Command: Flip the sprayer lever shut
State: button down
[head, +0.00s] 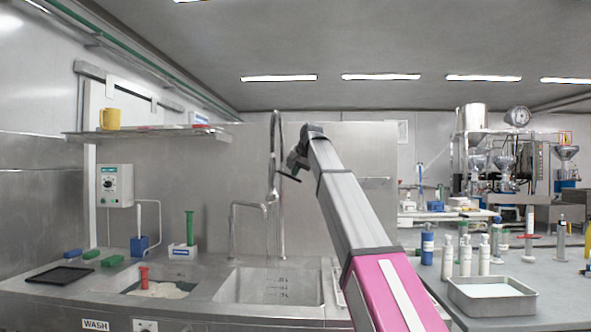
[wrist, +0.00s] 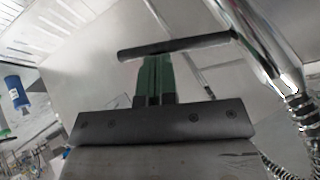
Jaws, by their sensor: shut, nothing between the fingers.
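The sprayer (head: 274,190) hangs on the tall chrome faucet pipe over the sink. Its dark lever (head: 287,176) sticks out to the right, close to my gripper (head: 297,162). In the wrist view the chrome sprayer body (wrist: 262,48) runs down the right side, and the lever (wrist: 180,46) reaches left from it as a long dark bar. My gripper's green fingers (wrist: 155,60) are together with nothing between them. Their tips are just below the bar in the picture; I cannot tell whether they touch it.
The sink basin (head: 268,287) lies below, with a smaller swan-neck faucet (head: 235,208) to the left. A steel panel (head: 345,140) stands behind. Bottles (head: 465,256) and a metal tray (head: 492,303) are on the right bench.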

jog(key=shift+a+f+m+y, duration=0.15)
jog(key=shift+f+m+y, duration=0.35)
jog(key=shift+f+y, duration=0.55)
jog(key=shift+r, duration=0.2)
jog(key=shift+r, duration=0.75)
jog(key=shift+w+r, duration=0.15)
jog(key=shift+r, duration=0.1)
jog(key=d+r, duration=0.2)
jog(key=r, duration=0.1)
jog(key=shift+w+d, duration=0.35)
jog(key=shift+w, duration=0.05)
jog(key=v, duration=1)
jog(key=shift+s+f, duration=0.3)
